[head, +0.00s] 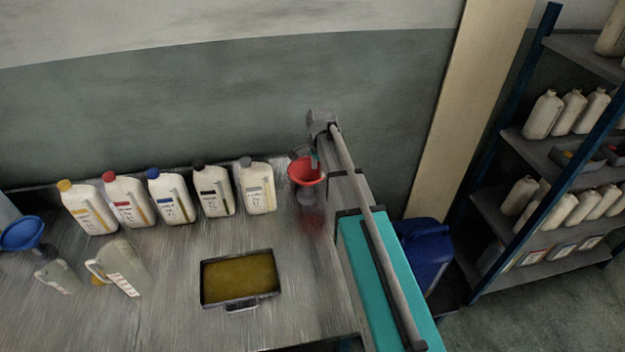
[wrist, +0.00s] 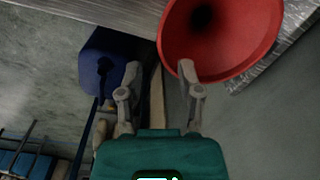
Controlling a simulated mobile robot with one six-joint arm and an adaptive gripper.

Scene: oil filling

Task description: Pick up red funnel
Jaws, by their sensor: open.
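The red funnel (head: 306,172) stands with its wide mouth up on a grey support at the back right of the metal table. In the wrist view the red funnel (wrist: 228,45) fills the upper right, its dark hole showing. My gripper (head: 315,158) is beside the funnel at its right rear, partly hidden by my arm. In the wrist view my gripper (wrist: 159,68) is open with nothing between its fingers. Its right fingertip overlaps the funnel's lower left rim; I cannot tell whether they touch.
Several white bottles (head: 168,199) stand in a row left of the funnel. A tray of yellow-brown oil (head: 240,278) sits in front. A blue funnel (head: 22,233) is at far left. A blue container (head: 425,248) stands beyond the table, near shelves (head: 545,240).

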